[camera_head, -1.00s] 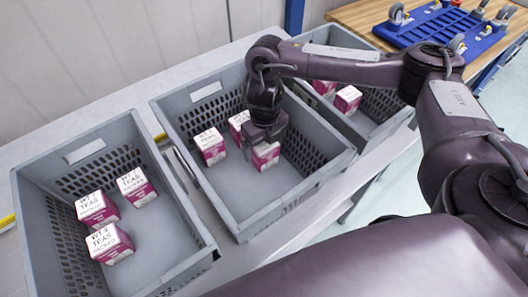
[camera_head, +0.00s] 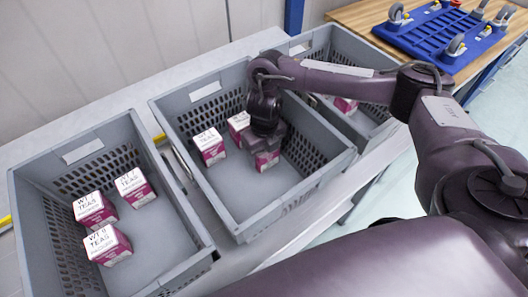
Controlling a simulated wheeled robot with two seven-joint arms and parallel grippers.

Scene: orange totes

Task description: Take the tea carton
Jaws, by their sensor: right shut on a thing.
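My right gripper (camera_head: 266,138) reaches down into the middle grey crate (camera_head: 222,212) and is shut on a white and magenta tea carton (camera_head: 267,160). The gripper hides the top of that carton. Two more tea cartons stand in the same crate: one (camera_head: 210,147) to the left of the held one and one (camera_head: 238,126) behind it, partly hidden by my gripper. My left gripper is not in view.
The left grey crate (camera_head: 190,250) holds three tea cartons (camera_head: 107,244). The right crate (camera_head: 322,38) holds at least one carton (camera_head: 345,105), partly behind my right arm. A blue wheeled dolly (camera_head: 440,40) lies on a wooden table at the back right.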

